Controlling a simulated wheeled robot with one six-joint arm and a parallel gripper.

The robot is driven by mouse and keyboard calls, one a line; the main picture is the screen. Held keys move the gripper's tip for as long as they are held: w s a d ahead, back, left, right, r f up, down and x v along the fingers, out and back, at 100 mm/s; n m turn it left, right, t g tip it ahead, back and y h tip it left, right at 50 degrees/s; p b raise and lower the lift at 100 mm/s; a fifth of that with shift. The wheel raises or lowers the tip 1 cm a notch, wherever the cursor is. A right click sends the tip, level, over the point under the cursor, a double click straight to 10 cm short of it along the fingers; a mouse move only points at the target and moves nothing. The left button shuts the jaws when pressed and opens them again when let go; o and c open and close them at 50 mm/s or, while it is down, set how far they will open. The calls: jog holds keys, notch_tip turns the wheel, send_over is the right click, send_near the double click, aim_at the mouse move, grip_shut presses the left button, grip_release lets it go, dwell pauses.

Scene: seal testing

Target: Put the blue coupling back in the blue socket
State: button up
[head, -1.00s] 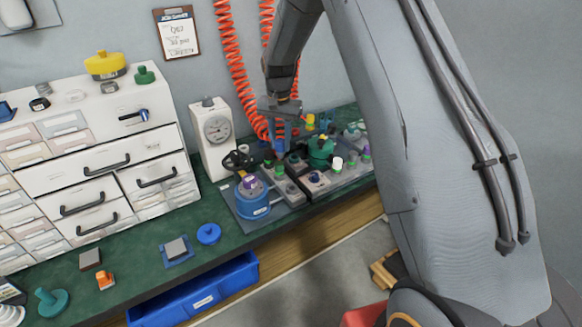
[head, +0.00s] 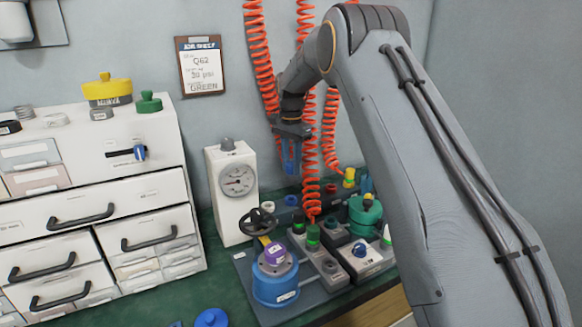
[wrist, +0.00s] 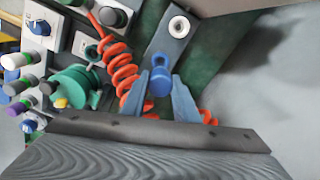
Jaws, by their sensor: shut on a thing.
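The blue coupling (wrist: 160,80) sits between the two fingertips of my gripper (wrist: 160,92) in the wrist view. My gripper is shut on it. In the head view my gripper (head: 290,158) hangs in the air above the back of the fixture, in front of the wall. The coupling is hard to tell from the blue-grey fingers there. I cannot make out the blue socket for certain. A pale ring with a dark centre (wrist: 179,27) on a grey block lies beyond the coupling in the wrist view, apart from it.
Orange coiled hoses (head: 308,120) hang close beside my gripper. A gauge box (head: 232,190) stands to the left. A blue canister (head: 275,285), a green vessel (head: 364,214) and a green-capped fitting (head: 313,237) crowd the fixture. A white drawer cabinet (head: 95,215) is farther left.

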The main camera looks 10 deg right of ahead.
aim_at(291, 181)
jog(key=shift+f+b, duration=1.45)
jog(key=shift+f, duration=1.3)
jog(key=shift+p, duration=0.55)
jog(key=shift+f, duration=1.4)
jog(key=o, duration=1.2)
notch_tip(291, 181, up, 8)
jog(key=shift+f, duration=0.15)
